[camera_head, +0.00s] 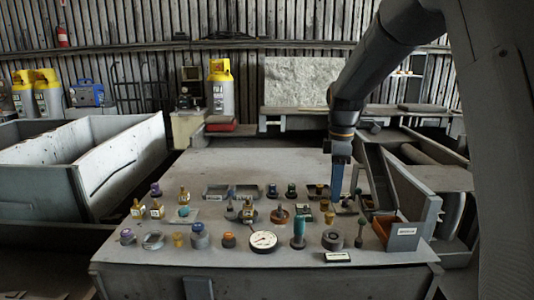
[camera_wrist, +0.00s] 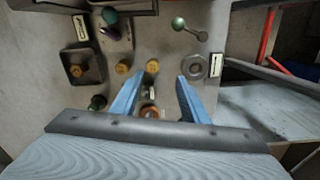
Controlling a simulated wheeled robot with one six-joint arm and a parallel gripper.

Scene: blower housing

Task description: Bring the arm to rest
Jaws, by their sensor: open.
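My gripper (camera_wrist: 164,95) is open, with two blue fingers apart and nothing held between them in the wrist view. In the head view my gripper (camera_head: 340,186) points down over the right part of the grey table (camera_head: 250,165), above the small parts. Whether the fingertips touch anything cannot be told.
Several knobs and fittings cover the table's front half, with a white dial gauge (camera_head: 263,241) near the front edge. An orange-lined bin (camera_head: 398,233) stands at the right. The table's rear half is clear. A large grey crate (camera_head: 85,165) stands at the left.

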